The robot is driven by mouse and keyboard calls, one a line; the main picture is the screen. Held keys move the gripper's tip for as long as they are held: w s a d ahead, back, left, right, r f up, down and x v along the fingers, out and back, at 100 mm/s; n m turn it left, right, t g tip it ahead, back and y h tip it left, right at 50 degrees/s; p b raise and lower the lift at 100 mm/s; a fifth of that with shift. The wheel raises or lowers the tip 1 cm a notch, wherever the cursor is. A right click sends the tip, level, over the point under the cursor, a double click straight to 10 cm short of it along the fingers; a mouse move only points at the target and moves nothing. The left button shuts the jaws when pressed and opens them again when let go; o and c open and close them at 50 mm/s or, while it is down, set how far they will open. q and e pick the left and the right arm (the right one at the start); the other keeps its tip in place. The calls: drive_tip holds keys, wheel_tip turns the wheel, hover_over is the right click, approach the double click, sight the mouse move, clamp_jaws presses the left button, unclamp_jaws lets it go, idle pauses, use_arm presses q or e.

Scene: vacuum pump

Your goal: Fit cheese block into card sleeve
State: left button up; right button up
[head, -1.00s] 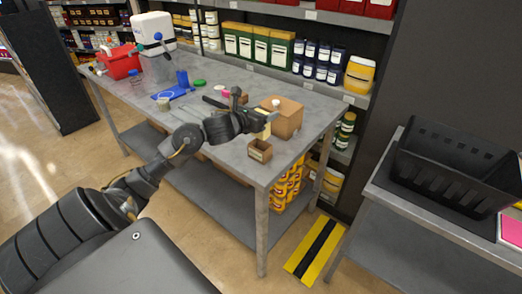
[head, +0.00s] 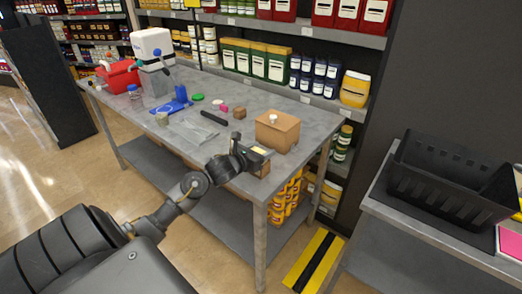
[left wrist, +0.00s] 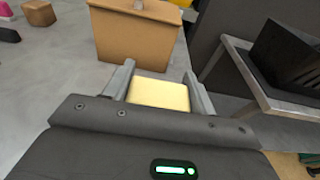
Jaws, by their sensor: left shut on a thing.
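My left gripper (head: 256,151) is shut on a pale yellow cheese block (left wrist: 158,94), which sits between its two fingers in the left wrist view. In the head view the gripper is at the near right corner of the grey table (head: 180,133). The small brown card sleeve (head: 263,171) shows just below the gripper and is mostly hidden by it. The sleeve does not show in the left wrist view. I cannot tell whether the block is above the sleeve or partly inside it. My right gripper is not in view.
A larger brown box (head: 277,130) with a light knob stands just behind the gripper. A small brown cube (head: 239,113), a pink block (head: 224,107) and a black bar (head: 214,118) lie farther left. A black crate (head: 450,180) is on the right-hand table.

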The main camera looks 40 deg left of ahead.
use_arm(q)
drive_tip(key=shift+f, duration=0.15)
drive_tip(key=o, duration=1.2)
drive_tip(key=shift+c, duration=0.2)
